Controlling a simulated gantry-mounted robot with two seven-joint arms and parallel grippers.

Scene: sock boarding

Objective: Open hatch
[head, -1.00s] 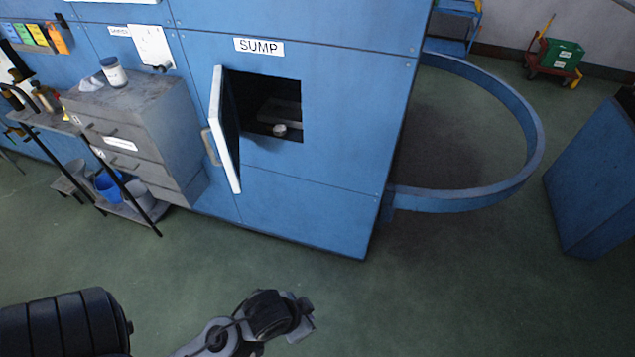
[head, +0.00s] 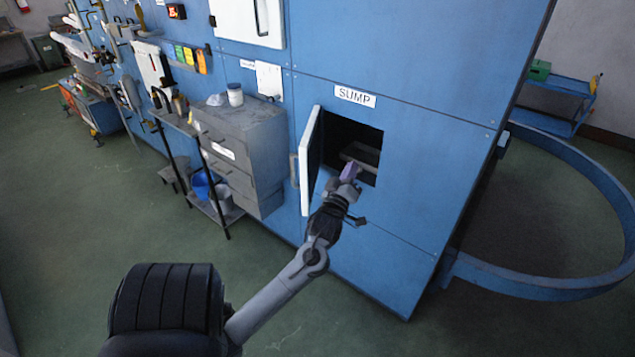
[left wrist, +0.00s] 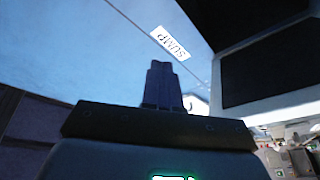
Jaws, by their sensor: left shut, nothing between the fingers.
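The hatch door (head: 311,160) is a white-edged panel with a dark inner face, swung well open to the left of the dark square opening (head: 368,140) under the SUMP label. Its handle (head: 293,170) is on the outer face. My left gripper (head: 350,171) is at the opening, right of the door, in front of its lower left part. In the left wrist view my left gripper's fingers (left wrist: 162,85) are together and empty. A white-framed dark panel, apparently the door (left wrist: 265,70), fills the right of that view. My right gripper is not in view.
A grey drawer cabinet (head: 240,150) stands just left of the door, with a jar (head: 235,95) on top. A blue curved rail (head: 560,285) is at the right.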

